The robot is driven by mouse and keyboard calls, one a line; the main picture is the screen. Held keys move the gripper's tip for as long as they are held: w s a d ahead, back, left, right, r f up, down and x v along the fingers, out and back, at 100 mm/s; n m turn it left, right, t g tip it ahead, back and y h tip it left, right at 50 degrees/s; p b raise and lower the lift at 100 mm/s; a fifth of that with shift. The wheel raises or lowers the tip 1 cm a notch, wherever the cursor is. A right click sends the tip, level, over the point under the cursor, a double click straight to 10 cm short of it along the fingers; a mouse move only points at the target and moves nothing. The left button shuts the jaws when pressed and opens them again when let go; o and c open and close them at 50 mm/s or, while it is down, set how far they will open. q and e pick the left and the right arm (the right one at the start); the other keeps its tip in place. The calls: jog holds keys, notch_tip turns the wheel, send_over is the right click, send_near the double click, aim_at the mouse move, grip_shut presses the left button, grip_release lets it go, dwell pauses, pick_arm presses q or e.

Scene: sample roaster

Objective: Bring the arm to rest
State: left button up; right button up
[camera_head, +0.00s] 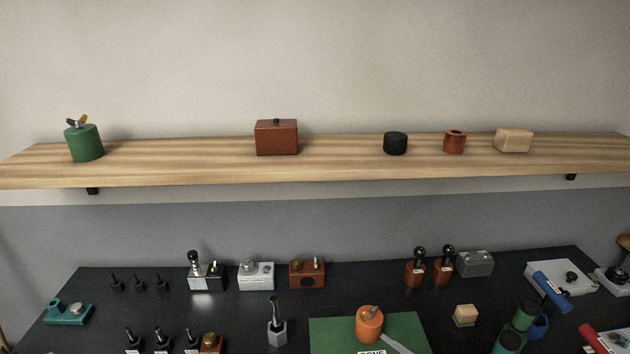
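Neither of my grippers shows in the head view, and I cannot make out either arm. A wooden shelf (330,172) spans the wall above a black worktop (120,311). A green mat (325,333) lies at the bottom middle of the worktop. An orange round container (369,326) stands on it with a grey piece on top. A light grey flat tool (397,345) lies beside it, cut off by the lower edge. A label reading "DONE" (371,352) is partly cut off.
The shelf holds a green canister (84,143), a brown box (276,138), a black cylinder (395,144) and other small items. Several small devices line the worktop's back. Blue (551,291), green (526,315) and red (592,339) cylinders crowd the right. Bare worktop shows left of the mat.

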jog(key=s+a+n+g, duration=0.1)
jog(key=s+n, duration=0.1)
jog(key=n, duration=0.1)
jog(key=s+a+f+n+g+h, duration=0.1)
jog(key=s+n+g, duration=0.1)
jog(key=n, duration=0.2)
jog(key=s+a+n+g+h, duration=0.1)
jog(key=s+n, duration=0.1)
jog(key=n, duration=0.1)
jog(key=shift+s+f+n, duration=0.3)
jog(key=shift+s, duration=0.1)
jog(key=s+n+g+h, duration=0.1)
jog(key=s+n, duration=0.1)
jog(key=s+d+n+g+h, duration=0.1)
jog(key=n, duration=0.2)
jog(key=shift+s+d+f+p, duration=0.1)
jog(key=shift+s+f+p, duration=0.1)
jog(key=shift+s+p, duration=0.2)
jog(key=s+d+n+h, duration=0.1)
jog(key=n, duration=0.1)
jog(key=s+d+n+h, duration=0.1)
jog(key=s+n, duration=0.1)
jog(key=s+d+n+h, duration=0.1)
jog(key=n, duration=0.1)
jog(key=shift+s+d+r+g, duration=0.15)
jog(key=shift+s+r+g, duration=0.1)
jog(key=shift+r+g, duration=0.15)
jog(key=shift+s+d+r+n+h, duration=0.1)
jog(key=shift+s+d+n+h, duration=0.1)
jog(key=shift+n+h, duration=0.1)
